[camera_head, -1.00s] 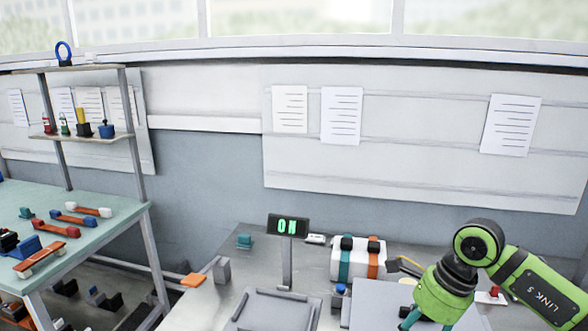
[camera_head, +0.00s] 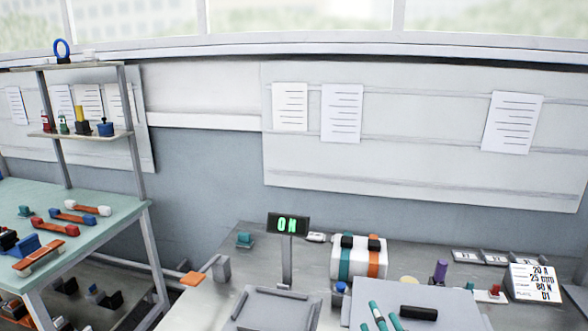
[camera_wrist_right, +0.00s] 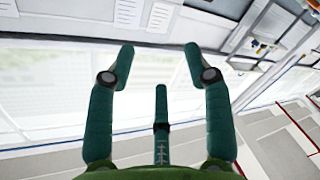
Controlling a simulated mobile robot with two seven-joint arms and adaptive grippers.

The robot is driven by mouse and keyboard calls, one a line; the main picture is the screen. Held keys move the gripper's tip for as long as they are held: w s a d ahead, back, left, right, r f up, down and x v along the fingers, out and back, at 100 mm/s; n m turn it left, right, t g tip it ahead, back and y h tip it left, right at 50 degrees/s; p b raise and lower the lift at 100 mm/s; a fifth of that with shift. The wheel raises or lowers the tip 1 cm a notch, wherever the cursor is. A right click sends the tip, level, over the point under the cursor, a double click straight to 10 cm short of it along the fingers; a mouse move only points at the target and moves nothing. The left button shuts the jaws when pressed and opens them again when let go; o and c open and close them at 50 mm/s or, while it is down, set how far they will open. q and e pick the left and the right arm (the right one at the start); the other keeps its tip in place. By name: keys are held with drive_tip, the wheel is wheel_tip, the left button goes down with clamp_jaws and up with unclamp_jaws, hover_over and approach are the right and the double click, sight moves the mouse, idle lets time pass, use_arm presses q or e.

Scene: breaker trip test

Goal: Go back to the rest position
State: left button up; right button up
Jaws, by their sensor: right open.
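My right gripper (camera_head: 385,317) shows at the bottom edge of the head view as teal fingers pointing up, in front of a grey panel. In the right wrist view the gripper (camera_wrist_right: 160,68) has its teal fingers spread wide with nothing between them. Beyond the fingers that view shows the bright window and wall. The rest of my right arm is out of the head view. My left gripper is in neither view.
On the grey bench a display (camera_head: 288,224) reads ON. A white block with teal and orange bands (camera_head: 345,270), a purple-topped post (camera_head: 440,271) and a printed card (camera_head: 534,283) stand nearby. A green-topped table (camera_head: 115,213) with tools is at left.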

drive_tip(key=s+d+f+m+g+h, duration=0.35)
drive_tip(key=s+f+m+g, duration=0.4)
drive_tip(key=f, duration=0.75)
drive_tip(key=s+f+m+g+y, duration=0.1)
drive_tip(key=s+f+g, duration=0.2)
drive_tip(key=s, duration=0.6)
drive_tip(key=s+f+m+g+y, duration=0.1)
drive_tip(key=s+f+g, duration=0.3)
drive_tip(key=s, duration=0.4)
wheel_tip(320, 180, down, 22)
drive_tip(key=s+g, duration=0.1)
drive_tip(key=s, duration=0.1)
drive_tip(key=s+d+f+g, duration=0.1)
drive_tip(key=s+d+f, duration=0.2)
drive_tip(key=s+f, duration=1.2)
drive_tip(key=shift+s+n, duration=0.35)
drive_tip(key=shift+s, duration=0.2)
